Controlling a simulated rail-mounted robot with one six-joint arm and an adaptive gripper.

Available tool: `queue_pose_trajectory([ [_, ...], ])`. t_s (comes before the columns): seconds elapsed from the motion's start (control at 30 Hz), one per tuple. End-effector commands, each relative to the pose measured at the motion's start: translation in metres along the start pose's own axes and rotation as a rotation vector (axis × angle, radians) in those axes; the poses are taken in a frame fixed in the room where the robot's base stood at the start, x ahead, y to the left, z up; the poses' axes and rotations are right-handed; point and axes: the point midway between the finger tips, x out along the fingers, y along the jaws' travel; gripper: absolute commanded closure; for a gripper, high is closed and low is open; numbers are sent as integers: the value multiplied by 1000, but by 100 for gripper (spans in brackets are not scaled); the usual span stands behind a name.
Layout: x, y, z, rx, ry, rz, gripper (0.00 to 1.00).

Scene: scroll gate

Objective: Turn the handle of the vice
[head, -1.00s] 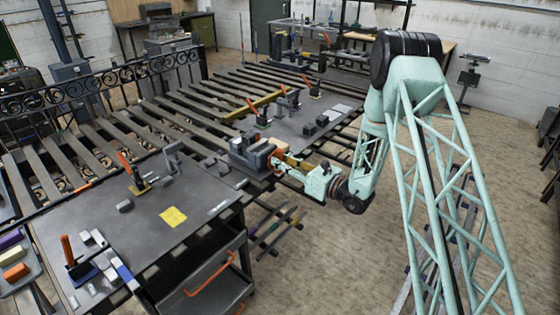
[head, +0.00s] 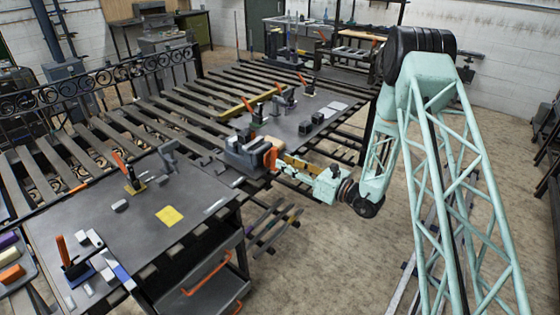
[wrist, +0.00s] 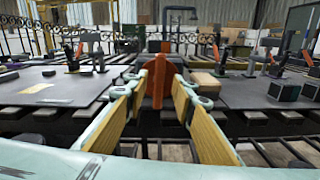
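The grey vice (head: 243,153) sits at the near edge of the slatted bench between two dark plates. Its orange handle (head: 270,158) faces my gripper (head: 282,160). In the wrist view the handle (wrist: 156,88) stands upright as a broad, pointed orange plate, with the dark vice body (wrist: 168,62) behind it. My gripper (wrist: 158,92) has its two yellow-padded fingers spread to the left and right of the handle's line. A gap shows on each side. I cannot tell whether the fingertips reach past the handle's near face.
Dark plates with orange-handled clamps lie left (head: 135,225) and right (head: 290,135) of the vice. A yellow sheet (head: 172,215) lies on the left plate. A drawer cabinet (head: 205,280) stands front left. The floor to the right is open.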

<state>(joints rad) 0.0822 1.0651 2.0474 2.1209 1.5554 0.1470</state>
Motion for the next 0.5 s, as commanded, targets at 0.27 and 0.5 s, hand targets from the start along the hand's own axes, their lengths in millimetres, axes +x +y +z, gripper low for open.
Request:
queue_pose_trajectory([
  [0.27,-37,-1,0,1,1,-2,76],
  [0.5,-59,-1,0,1,0,-1,76],
])
